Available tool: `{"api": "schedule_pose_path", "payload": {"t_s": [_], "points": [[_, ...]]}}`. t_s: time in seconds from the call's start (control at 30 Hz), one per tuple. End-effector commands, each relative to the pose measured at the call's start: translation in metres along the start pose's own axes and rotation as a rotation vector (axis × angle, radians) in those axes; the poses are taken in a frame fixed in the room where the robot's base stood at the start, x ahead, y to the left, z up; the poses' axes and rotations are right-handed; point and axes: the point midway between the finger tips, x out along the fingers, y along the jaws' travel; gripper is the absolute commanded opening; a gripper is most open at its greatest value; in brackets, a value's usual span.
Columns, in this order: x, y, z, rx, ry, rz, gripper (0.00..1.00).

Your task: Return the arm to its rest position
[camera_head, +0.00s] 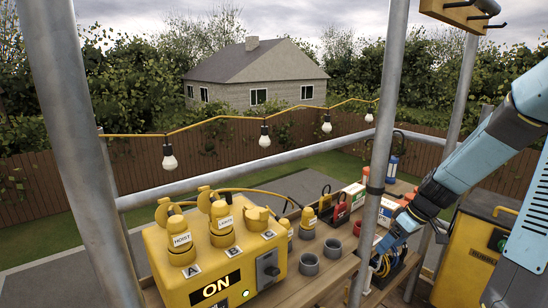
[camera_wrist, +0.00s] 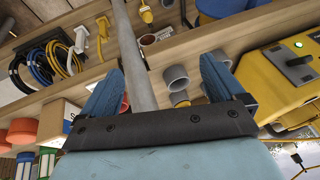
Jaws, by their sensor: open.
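My arm comes in from the right side of the head view. My gripper (camera_wrist: 160,98) shows in the wrist view with its two blue fingers spread wide apart. No object sits between the fingertips; a grey scaffold pole and grey cups lie beyond them. In the head view the gripper (camera_head: 385,250) is low over the right part of the wooden bench (camera_head: 331,278), close to coiled cables, and its fingers are partly hidden behind the arm and clutter.
A yellow hoist box (camera_head: 215,262) stands on the bench's left. Grey cups (camera_head: 309,264) and a red cup lie mid-bench. A scaffold pole (camera_head: 378,150) rises close left of my arm. A yellow bin (camera_head: 462,262) stands at right. Bulbs hang along a cable behind a rail.

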Motion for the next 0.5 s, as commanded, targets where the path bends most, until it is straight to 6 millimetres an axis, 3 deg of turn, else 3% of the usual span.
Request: {"api": "schedule_pose_path", "payload": {"t_s": [0.5], "points": [[-0.06,-0.082,-0.017,0.13,-0.167,0.236,0.95]]}}
